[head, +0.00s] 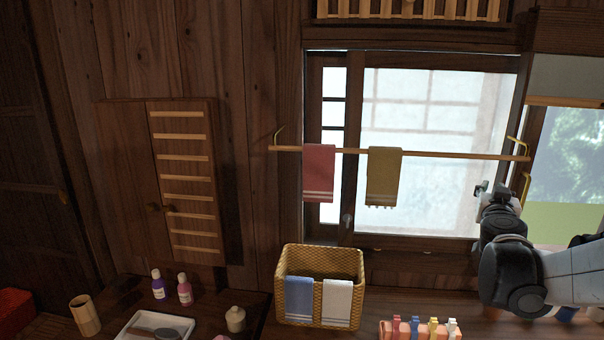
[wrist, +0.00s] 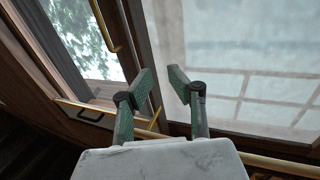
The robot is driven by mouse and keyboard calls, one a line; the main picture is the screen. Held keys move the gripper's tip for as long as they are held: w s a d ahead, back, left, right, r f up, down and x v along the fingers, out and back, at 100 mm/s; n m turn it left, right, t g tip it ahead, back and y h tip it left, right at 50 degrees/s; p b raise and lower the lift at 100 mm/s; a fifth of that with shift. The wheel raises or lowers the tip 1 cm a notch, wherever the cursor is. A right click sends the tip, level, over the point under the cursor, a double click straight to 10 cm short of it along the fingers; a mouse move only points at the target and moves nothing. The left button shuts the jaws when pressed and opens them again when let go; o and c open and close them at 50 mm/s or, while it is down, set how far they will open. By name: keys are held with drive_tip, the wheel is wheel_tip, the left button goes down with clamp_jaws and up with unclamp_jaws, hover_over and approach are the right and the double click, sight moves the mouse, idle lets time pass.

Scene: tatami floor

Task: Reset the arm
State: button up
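My gripper (head: 485,189) is at the right of the head view, raised in front of the window, just below the right end of the hanging rod. My arm reaches up to it from the right edge. In the wrist view my gripper (wrist: 159,79) has its two fingers apart with nothing between them. Behind the fingers are the bright window pane (wrist: 245,50) and part of a wooden rod (wrist: 280,163).
The rod (head: 455,154) holds a red towel (head: 319,172) and a mustard towel (head: 384,176). Below stand a wicker basket (head: 320,262) with blue and white cloths over its rim and a pink rack of clips (head: 420,329). Two bottles (head: 158,285) and a white tray (head: 130,325) are at lower left.

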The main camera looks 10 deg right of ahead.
drive_tip(key=s+a+f+n+y, duration=0.15)
drive_tip(key=a+y, duration=0.25)
drive_tip(key=a, duration=0.5)
drive_tip(key=s+a+n+y, duration=0.2)
drive_tip(key=a+n+y, duration=0.1)
drive_tip(key=a, duration=0.6)
drive_tip(key=s+a+n+y, duration=0.2)
drive_tip(key=a+n+y, duration=0.15)
drive_tip(key=a, duration=0.55)
drive_tip(key=s+a+f+g, duration=0.3)
drive_tip(key=s+f, duration=0.3)
drive_tip(key=s, duration=0.4)
drive_tip(key=s+a+f+g, duration=0.3)
drive_tip(key=s+f+g, duration=0.2)
drive_tip(key=s, duration=0.4)
drive_tip(key=shift+s+a+f+m, duration=0.35)
drive_tip(key=shift+a+f+m, duration=0.05)
drive_tip(key=shift+f, duration=0.45)
